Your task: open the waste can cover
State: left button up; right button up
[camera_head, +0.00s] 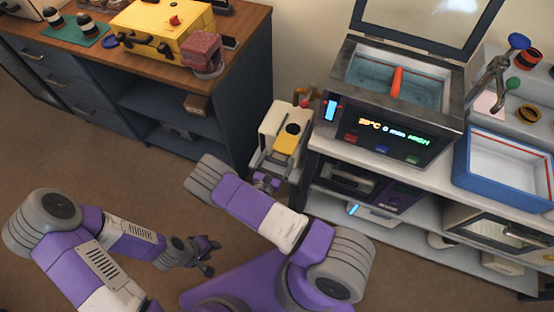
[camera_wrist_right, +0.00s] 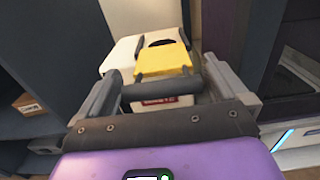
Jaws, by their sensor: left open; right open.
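The waste can (camera_head: 275,122) is a white box in the gap between the wooden cabinet and the right-hand bench. Its yellow cover (camera_head: 288,143) has a dark handle bar along the near edge and a dark round spot at the far end. In the right wrist view the yellow cover (camera_wrist_right: 165,61) and its handle (camera_wrist_right: 165,87) lie ahead, between my open fingers. My right gripper (camera_head: 267,181) is open, just in front of the can; I cannot tell whether it touches the handle. My left gripper (camera_head: 208,255) is open and empty over the floor, away from the can.
The wooden cabinet (camera_head: 229,100) stands left of the can. The bench with the ultrasonic bath (camera_head: 385,125) stands close on the right, with a blue tray (camera_head: 505,188) on it. Both sides of the can are tight. The brown floor (camera_head: 120,170) at left is free.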

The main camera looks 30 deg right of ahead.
jog(key=p+v, duration=0.1)
jog(key=v, duration=0.6)
jog(key=shift+s+a, duration=0.2)
jog(key=shift+s, duration=0.05)
